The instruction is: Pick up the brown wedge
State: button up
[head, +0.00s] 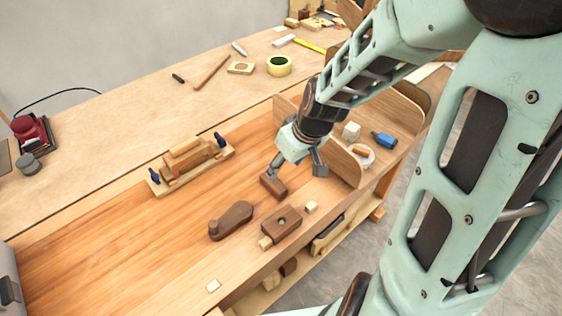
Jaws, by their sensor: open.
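A small dark brown wooden piece (274,187), which looks like the brown wedge, lies on the workbench near the middle of the head view. My gripper (296,171) is low over the bench with its fingers spread apart and nothing visible between them. The left finger's tip is at the piece's upper edge in the picture and overlaps it; I cannot tell whether they touch. The right finger is clear of the piece, off to its right.
A long brown rounded wooden piece (231,220) and a brown block with a hole (282,228) lie in front. A clamped wooden assembly (190,161) is to the left. A curved wooden tray (347,170) stands close on the right.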

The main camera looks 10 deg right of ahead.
jog(key=w+n, duration=0.1)
jog(key=b, duration=0.2)
send_over(276, 182)
notch_tip(276, 182, down, 4)
jog(key=shift+f, duration=0.1)
jog(key=shift+w+x, duration=0.15)
jog(key=shift+x, duration=1.35)
jog(key=shift+w+x, duration=0.15)
jog(key=shift+x, duration=1.35)
jog(key=shift+a, duration=0.2)
jog(key=c, duration=1.4)
jog(key=shift+o, duration=0.2)
jog(key=shift+r, duration=0.35)
